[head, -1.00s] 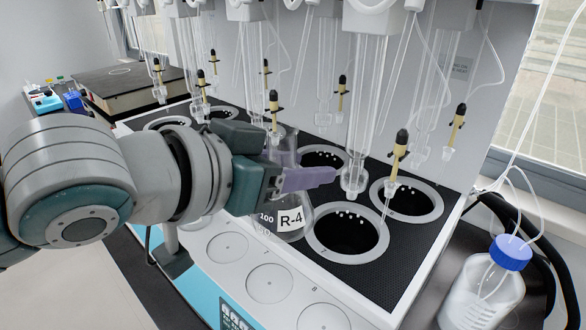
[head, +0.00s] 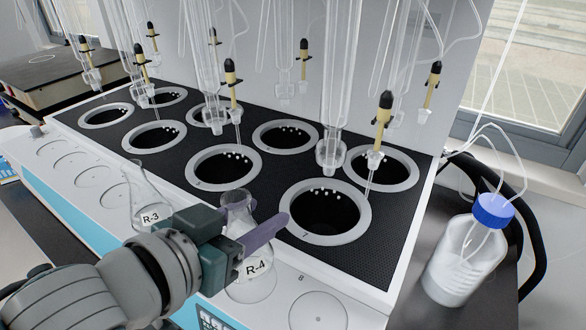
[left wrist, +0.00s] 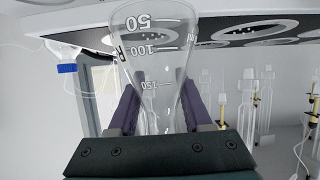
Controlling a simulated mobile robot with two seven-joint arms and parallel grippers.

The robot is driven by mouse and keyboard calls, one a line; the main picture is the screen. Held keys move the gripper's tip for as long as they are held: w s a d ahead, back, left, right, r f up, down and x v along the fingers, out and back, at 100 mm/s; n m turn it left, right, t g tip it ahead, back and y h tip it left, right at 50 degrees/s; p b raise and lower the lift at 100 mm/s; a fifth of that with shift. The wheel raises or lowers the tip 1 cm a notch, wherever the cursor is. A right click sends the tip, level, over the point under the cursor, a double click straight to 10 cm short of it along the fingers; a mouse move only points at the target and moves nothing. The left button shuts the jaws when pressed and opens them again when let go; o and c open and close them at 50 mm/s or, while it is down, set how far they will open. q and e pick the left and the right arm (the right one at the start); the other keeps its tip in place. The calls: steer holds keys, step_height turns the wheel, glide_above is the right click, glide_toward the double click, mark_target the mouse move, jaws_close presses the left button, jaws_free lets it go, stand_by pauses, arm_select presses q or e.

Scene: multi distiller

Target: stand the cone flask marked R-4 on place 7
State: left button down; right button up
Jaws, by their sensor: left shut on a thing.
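The cone flask marked R-4 (head: 254,284) is clear glass with a white label. My left gripper (head: 250,238) is shut on its upper part, below the rim, and holds it upright over the white front ledge. Whether its base touches the ledge I cannot tell. In the left wrist view the flask (left wrist: 158,60) is between the two purple fingers, with its volume marks showing. Place 7 (head: 362,228) is a dark round well with a grey ring marked 7, right of the flask; it is empty. My right gripper is not in view.
A flask marked R-3 (head: 146,196) stands on the ledge at the left. Glass tubes (head: 332,120) and yellow-black probes (head: 383,118) hang above the wells. Flat circle 8 (head: 318,313) on the ledge is empty. A blue-capped bottle (head: 462,262) stands at the right.

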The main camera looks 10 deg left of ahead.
arm_select(q)
steer(key=shift+f+b, duration=0.65)
steer(key=shift+f, duration=1.4)
steer(key=shift+f, duration=0.15)
steer(key=shift+c, duration=1.6)
jaws_free()
steer(key=shift+s+r, duration=0.1)
steer(key=shift+r, duration=0.1)
steer(key=s+a+r+g+y, duration=0.1)
steer(key=s+a+g, duration=0.1)
steer(key=s, duration=0.5)
steer(key=s+a+r+n+g+y+p, duration=0.1)
steer(key=s+a+r+g+y, duration=0.1)
steer(key=s, duration=0.5)
steer(key=s+a+r+g+y, duration=0.1)
steer(key=s+a+r+g, duration=0.1)
steer(key=s+g, duration=0.3)
steer(key=shift+s+a+r+n+p, duration=0.15)
steer(key=shift+s+a+n+p, duration=0.25)
steer(key=shift+s+a, duration=0.55)
